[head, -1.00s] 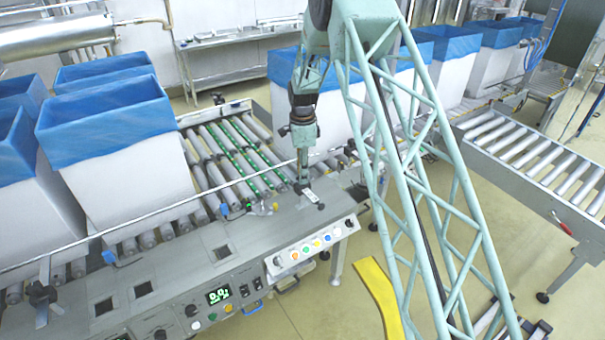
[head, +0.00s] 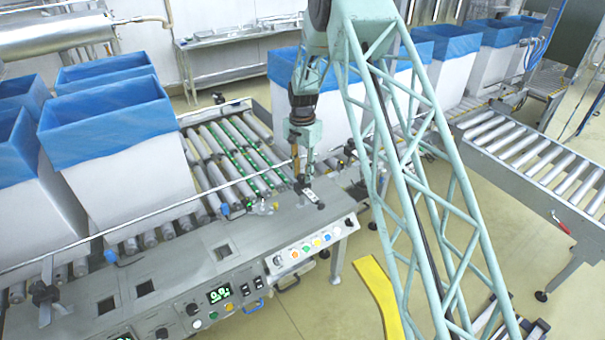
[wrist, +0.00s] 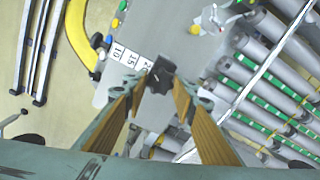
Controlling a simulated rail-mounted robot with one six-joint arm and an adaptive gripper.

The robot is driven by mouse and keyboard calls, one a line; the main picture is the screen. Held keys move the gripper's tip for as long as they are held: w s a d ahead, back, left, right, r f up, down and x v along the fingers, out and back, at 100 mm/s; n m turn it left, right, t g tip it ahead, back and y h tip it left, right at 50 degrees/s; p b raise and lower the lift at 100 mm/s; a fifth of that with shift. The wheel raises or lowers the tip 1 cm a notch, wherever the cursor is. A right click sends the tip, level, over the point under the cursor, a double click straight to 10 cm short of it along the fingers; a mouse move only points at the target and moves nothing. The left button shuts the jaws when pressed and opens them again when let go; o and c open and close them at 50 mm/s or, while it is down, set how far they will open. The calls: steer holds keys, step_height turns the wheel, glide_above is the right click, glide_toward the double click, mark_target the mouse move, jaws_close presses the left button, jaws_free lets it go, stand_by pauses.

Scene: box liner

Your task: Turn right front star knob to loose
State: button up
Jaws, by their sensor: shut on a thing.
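The right front star knob (wrist: 160,70) is dark and lobed. In the wrist view it sits between the fingertips of my gripper (wrist: 160,86), beside the printed number scale (wrist: 131,57). The tan-padded fingers are shut on it. In the head view my gripper (head: 304,181) points down at the right end of the grey machine's front deck (head: 190,267). There the fingers largely hide the knob, and the small white scale (head: 310,195) shows beside them.
Another dark star knob (head: 45,293) stands at the deck's left end. A control panel (head: 308,249) with coloured buttons lies along the front edge. A thin rail (head: 245,178) crosses behind my gripper. A tall box with a blue liner (head: 118,165) stands on the rollers at left.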

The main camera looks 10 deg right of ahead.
mark_target(302, 176)
steer(key=shift+n, duration=1.4)
steer(key=o, duration=0.9)
steer(key=shift+c, duration=0.2)
steer(key=shift+r, duration=0.1)
step_height(302, 176, up, 12)
